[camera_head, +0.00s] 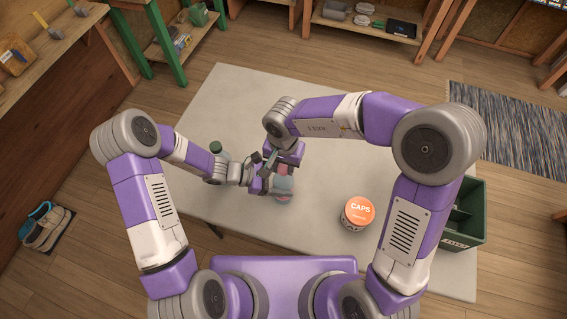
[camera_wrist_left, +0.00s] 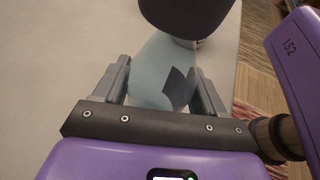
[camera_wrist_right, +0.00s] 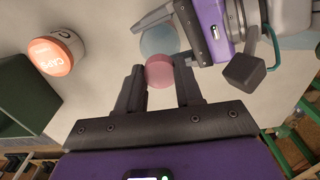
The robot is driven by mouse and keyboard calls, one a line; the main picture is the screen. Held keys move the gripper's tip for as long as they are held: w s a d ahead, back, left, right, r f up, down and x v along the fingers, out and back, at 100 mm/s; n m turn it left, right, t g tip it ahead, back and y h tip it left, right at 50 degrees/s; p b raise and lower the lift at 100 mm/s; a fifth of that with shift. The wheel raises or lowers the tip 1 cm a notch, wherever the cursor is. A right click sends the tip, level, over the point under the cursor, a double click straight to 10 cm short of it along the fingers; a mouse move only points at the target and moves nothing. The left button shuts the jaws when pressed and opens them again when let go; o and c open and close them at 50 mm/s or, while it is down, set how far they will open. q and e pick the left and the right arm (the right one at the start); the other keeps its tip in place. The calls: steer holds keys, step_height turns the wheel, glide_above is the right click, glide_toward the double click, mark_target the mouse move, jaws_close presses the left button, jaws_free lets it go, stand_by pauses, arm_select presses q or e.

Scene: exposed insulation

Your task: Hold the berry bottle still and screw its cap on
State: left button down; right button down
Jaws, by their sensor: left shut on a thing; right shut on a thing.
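The berry bottle (camera_head: 284,186) is a pale blue, see-through bottle standing on the table in front of me. My left gripper (camera_wrist_left: 160,88) is shut on its body from the left side. The pink cap (camera_wrist_right: 159,72) is between the fingers of my right gripper (camera_wrist_right: 158,88), which is shut on it from above. In the head view the cap (camera_head: 284,170) shows at the top of the bottle. In the right wrist view the bottle (camera_wrist_right: 157,41) shows just beyond the cap. I cannot tell whether the cap is seated on the neck.
A second bottle with a dark green cap (camera_head: 216,147) stands behind my left forearm. A round tub marked CAPS with an orange top (camera_head: 358,211) stands to the right. A green crate (camera_head: 478,212) is at the table's right end. The back of the grey table (camera_head: 235,95) is clear.

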steer(key=m, duration=0.4)
steer(key=shift+m, duration=0.4)
steer(key=m, duration=1)
steer(key=shift+m, duration=0.4)
steer(key=m, duration=0.5)
steer(key=shift+m, duration=0.3)
steer(key=m, duration=0.3)
steer(key=shift+f+m, duration=0.1)
steer(key=shift+m, duration=0.3)
steer(key=m, duration=0.3)
steer(key=shift+m, duration=0.4)
steer(key=m, duration=0.6)
steer(key=c, duration=0.7)
jaws_free()
steer(key=shift+c, duration=0.2)
